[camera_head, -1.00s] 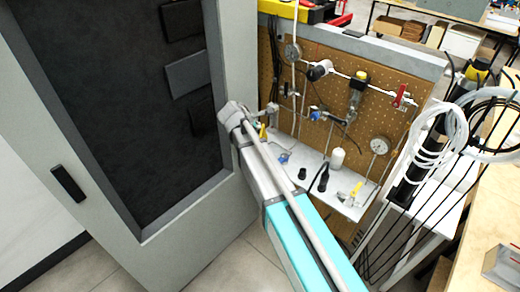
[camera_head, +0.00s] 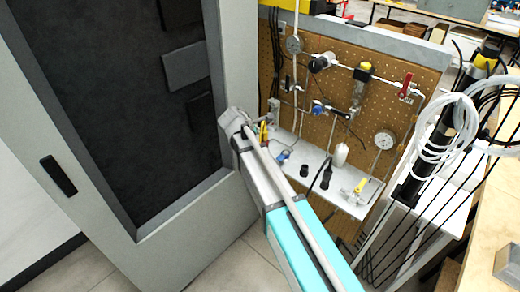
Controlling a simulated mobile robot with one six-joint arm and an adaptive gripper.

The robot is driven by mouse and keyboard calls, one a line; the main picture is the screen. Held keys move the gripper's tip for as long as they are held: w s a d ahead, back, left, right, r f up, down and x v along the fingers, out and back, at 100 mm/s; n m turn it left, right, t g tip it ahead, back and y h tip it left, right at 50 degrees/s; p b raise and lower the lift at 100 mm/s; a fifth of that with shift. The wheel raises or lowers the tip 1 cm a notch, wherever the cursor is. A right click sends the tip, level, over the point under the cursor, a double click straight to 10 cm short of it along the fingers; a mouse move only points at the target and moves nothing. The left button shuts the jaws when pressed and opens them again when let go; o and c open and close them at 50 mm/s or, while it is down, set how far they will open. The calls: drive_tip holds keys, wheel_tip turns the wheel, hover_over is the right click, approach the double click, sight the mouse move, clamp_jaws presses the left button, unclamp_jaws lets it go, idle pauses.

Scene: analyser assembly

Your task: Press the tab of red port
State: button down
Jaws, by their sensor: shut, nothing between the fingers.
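A red upright tab or handle (camera_head: 406,84) sits at the right end of a white pipe near the top right of the brown pegboard (camera_head: 340,85). It is the only clearly red fitting on the board. My arm (camera_head: 285,220) reaches up from the bottom, and its grey end joint (camera_head: 233,121) is left of the board, in front of the grey cabinet frame. This end is well apart from the red tab in the picture. My gripper does not show; the arm's end seems to hide it.
A dark-panelled grey cabinet (camera_head: 230,60) stands left. The board carries dial gauges (camera_head: 385,140), a blue valve (camera_head: 318,107) and a yellow-topped fitting (camera_head: 361,90). A white shelf (camera_head: 335,193) juts out below. Coiled white tubes (camera_head: 452,122) and black cables hang at the right.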

sight(261, 142)
drive_tip(key=shift+f+b, duration=1.65)
drive_tip(key=shift+f, duration=0.3)
drive_tip(key=shift+f, duration=0.1)
drive_tip(key=shift+w+f+b, duration=0.1)
drive_tip(key=shift+f+b, duration=0.2)
drive_tip(key=shift+b, duration=0.1)
drive_tip(key=shift+f+b, duration=0.55)
idle(1.2)
drive_tip(key=shift+r, duration=0.2)
drive_tip(key=shift+r+p, duration=0.8)
drive_tip(key=shift+p, duration=0.2)
drive_tip(key=shift+r+p, duration=2.5)
